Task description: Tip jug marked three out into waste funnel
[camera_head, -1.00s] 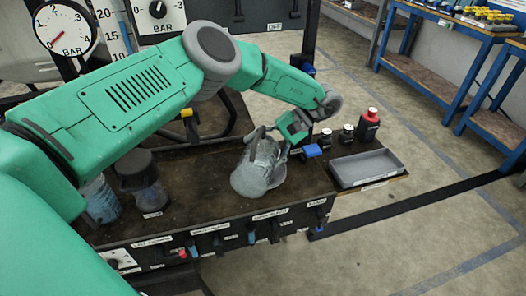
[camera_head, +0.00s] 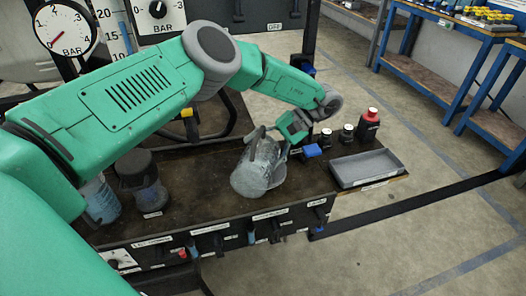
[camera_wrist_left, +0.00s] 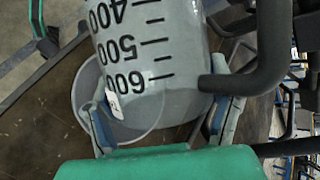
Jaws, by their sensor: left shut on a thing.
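A grey translucent jug (camera_head: 258,170) is tilted low over the middle of the dark bench. My left gripper (camera_head: 294,142) is at its upper right side. In the left wrist view the same jug (camera_wrist_left: 155,45) carries black marks 400, 500 and 600, and a dark handle (camera_wrist_left: 270,50) is at the right. My left gripper's fingers (camera_wrist_left: 165,125) are closed in at the jug. A round translucent rim (camera_wrist_left: 85,90) shows behind it; I cannot tell if it is the funnel. No number three is readable on the jug. My right gripper is out of view.
A bluish container (camera_head: 101,203) and a dark-topped jug (camera_head: 143,182) stand at the bench's left. A grey tray (camera_head: 367,168) lies at the right end. A red-capped bottle (camera_head: 369,124) and small dark bottles (camera_head: 346,135) stand behind it. Labelled valves line the front edge.

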